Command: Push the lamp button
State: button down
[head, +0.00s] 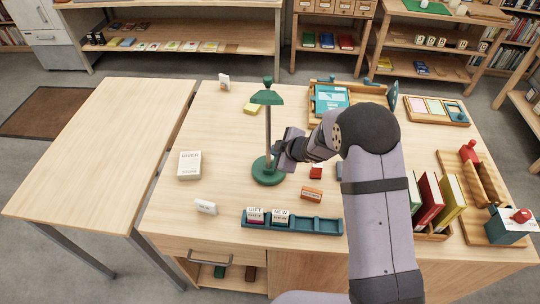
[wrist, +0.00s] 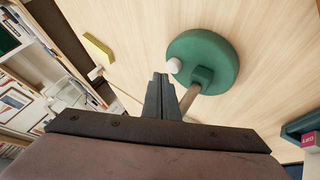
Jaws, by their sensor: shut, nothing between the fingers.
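The green desk lamp has a round base (head: 266,176), a thin upright stem and a green shade (head: 267,97), and stands on the wooden table. In the wrist view the lamp base (wrist: 215,50) lies just beyond my fingertips. A small white round button (wrist: 174,65) shows at the base's left edge. In the head view my gripper hides the button. My gripper (head: 282,163) is beside the right of the base, close to the stem. In the wrist view my gripper (wrist: 163,78) is shut and empty, its tips very near the button. I cannot tell whether they touch it.
A teal tray with cards (head: 310,226) and an orange block (head: 312,194) lie in front of the lamp. A white box (head: 189,165) stands to its left. A yellow block (head: 253,110) lies behind. Books and trays fill the right side.

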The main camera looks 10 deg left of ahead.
jog(key=shift+r, duration=0.15)
notch_tip(320, 180, up, 6)
jog(key=p, duration=0.6)
dwell(0.5)
jog(key=s+d+r+m+h, duration=0.3)
jog(key=s+d+m, duration=0.15)
jog(key=d, duration=0.45)
jog(key=s+d+r+m+h, duration=0.3)
jog(key=s+d+m, duration=0.15)
jog(key=d, duration=0.45)
jog(key=s+d+r+m+g, duration=0.1)
jog(key=s+m+g, duration=0.2)
jog(key=s, duration=0.9)
jog(key=s+d+r+m+g, duration=0.1)
jog(key=s+m, duration=0.4)
jog(key=s, duration=0.7)
jog(key=d+g, duration=0.1)
jog(key=g, duration=0.1)
jog(key=shift+g, duration=0.4)
